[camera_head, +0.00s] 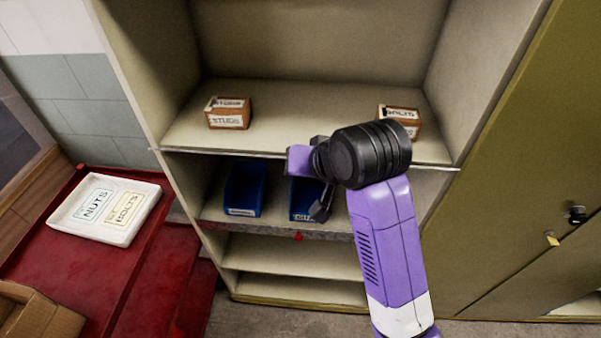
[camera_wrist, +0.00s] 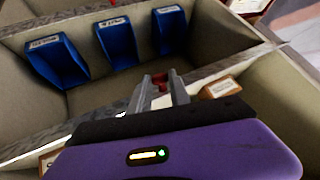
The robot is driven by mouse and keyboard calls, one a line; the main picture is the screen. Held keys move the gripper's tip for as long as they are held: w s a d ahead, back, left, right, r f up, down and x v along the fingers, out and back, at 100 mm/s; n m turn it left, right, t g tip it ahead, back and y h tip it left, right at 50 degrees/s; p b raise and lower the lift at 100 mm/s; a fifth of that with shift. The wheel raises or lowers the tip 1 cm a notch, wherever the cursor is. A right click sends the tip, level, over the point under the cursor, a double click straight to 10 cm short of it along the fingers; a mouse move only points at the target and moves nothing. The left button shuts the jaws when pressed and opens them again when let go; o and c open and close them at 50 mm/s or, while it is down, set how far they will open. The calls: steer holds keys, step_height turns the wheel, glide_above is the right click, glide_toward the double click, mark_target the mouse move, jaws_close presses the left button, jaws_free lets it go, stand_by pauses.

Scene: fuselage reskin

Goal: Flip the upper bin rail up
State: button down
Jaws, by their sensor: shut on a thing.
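The upper bin rail (camera_wrist: 210,70) is a worn grey strip along the front edge of the upper shelf, and it also shows in the head view (camera_head: 432,162). A red tab (camera_wrist: 159,79) sits at its middle. My gripper (camera_wrist: 163,88) is shut on this red tab, with a finger on either side. In the head view my wrist and arm hide the tab and fingertips. I cannot tell how far the rail is tilted. A lower rail (camera_head: 265,230) with its own red tab (camera_head: 298,236) runs below the blue bins.
Blue bins (camera_head: 244,190) stand on the middle shelf. A studs box (camera_head: 229,113) and a bolts box (camera_head: 402,118) sit on the upper shelf. A red cart (camera_head: 60,285) with a white tray (camera_head: 66,222) stands left; an olive cabinet (camera_head: 520,190) stands right.

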steer(key=w+r+g, duration=0.1)
steer(key=g, duration=0.1)
steer(key=r+m+g, duration=0.1)
steer(key=g, duration=0.1)
steer(key=shift+w, duration=0.4)
steer(key=shift+w+r+m+g, duration=0.2)
steer(key=shift+w+g, duration=0.2)
steer(key=shift+g, duration=0.6)
steer(key=shift+w+r+m+g, duration=0.2)
steer(key=shift+w+g, duration=0.15)
steer(key=shift+g, duration=0.65)
steer(key=shift+f, duration=0.1)
steer(key=c, duration=1.2)
jaws_free()
steer(key=v, duration=0.4)
steer(key=shift+w+d+r, duration=0.2)
steer(key=d, duration=0.4)
steer(key=w+d+b, duration=0.1)
steer(key=d, duration=0.2)
steer(key=w+d+b, duration=0.1)
steer(key=d, duration=0.3)
steer(key=shift+w+d+r, duration=0.2)
steer(key=shift+d+r, duration=0.05)
steer(key=shift+d, duration=0.1)
